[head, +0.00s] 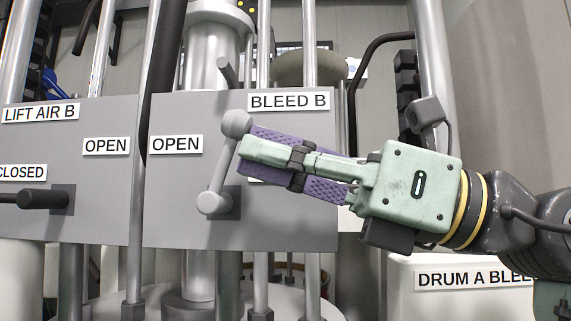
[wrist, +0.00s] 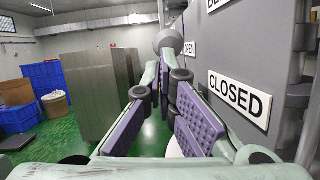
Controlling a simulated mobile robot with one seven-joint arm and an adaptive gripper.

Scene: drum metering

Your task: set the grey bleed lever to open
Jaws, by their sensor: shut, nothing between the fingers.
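The grey bleed lever (head: 222,165) is on the grey panel (head: 290,225) labelled BLEED B (head: 289,101). It rises from its lower pivot, leaning slightly right, to a round knob at the top. The OPEN label (head: 176,144) is left of it. My gripper (head: 243,148) is shut and empty, its tips just right of the lever below the knob; I cannot tell whether they touch it. In the wrist view my gripper (wrist: 166,65) points at the grey knob (wrist: 168,40). The CLOSED label (wrist: 239,98) shows there; the gripper mostly covers it in the head view.
Left of this panel is another panel with LIFT AIR B (head: 40,112) and a dark handle (head: 38,198) by its CLOSED label. Vertical pipes stand around the panels. A white container (head: 405,290) labelled DRUM A is below my arm. Blue crates (wrist: 45,78) stand far off.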

